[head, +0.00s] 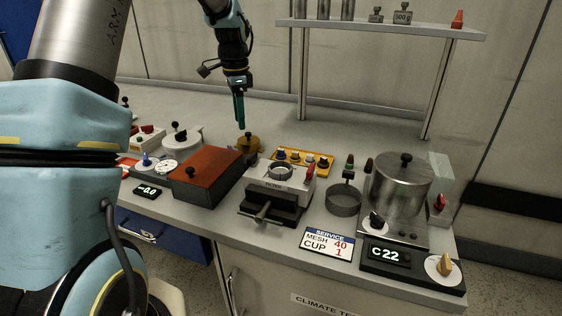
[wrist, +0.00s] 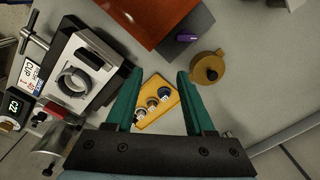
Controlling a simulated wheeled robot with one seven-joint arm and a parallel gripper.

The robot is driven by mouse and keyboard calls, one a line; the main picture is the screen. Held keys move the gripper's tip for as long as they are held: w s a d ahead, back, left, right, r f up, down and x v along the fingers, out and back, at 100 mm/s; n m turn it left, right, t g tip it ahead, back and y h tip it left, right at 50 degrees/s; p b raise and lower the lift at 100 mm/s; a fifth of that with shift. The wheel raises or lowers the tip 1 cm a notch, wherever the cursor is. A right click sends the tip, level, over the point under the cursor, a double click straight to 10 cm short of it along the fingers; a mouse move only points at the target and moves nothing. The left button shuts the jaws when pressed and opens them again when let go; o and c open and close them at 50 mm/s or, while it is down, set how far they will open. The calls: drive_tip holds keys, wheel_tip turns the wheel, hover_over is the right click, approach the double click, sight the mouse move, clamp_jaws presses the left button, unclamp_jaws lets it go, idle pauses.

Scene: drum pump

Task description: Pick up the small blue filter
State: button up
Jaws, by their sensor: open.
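A yellow tray (head: 303,171) on the bench holds several small round filters with dark knobs. In the wrist view the tray (wrist: 175,108) shows between my fingers, farther down. The small blue filter (wrist: 165,92) sits at the tray end nearer the brass lidded pot; it appears to be the leftmost piece (head: 281,155) in the head view. My gripper (head: 239,122) hangs above the bench, up and left of the tray in the head view. In the wrist view its teal fingers (wrist: 158,76) are wide apart with nothing held, and the blue filter lies below the gap.
A brass lidded pot (head: 249,144) stands left of the tray. The red-brown topped box (head: 207,175) and the filter press (head: 276,193) stand in front. A mesh cup (head: 343,200) and a steel pot (head: 398,185) are to the right. A raised shelf (head: 380,29) stands behind.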

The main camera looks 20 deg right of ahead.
drive_tip(key=w+d+f+m+b, duration=0.25)
drive_tip(key=d+m, duration=0.55)
drive_tip(key=d, duration=0.6)
drive_tip(key=p, duration=0.2)
hover_over(283, 150)
wheel_tip(283, 150, down, 6)
drive_tip(key=shift+w+r, duration=0.1)
drive_tip(key=shift+w+f+p, duration=0.15)
drive_tip(key=shift+f+p, duration=1.45)
drive_tip(key=shift+f, duration=1.15)
clamp_jaws()
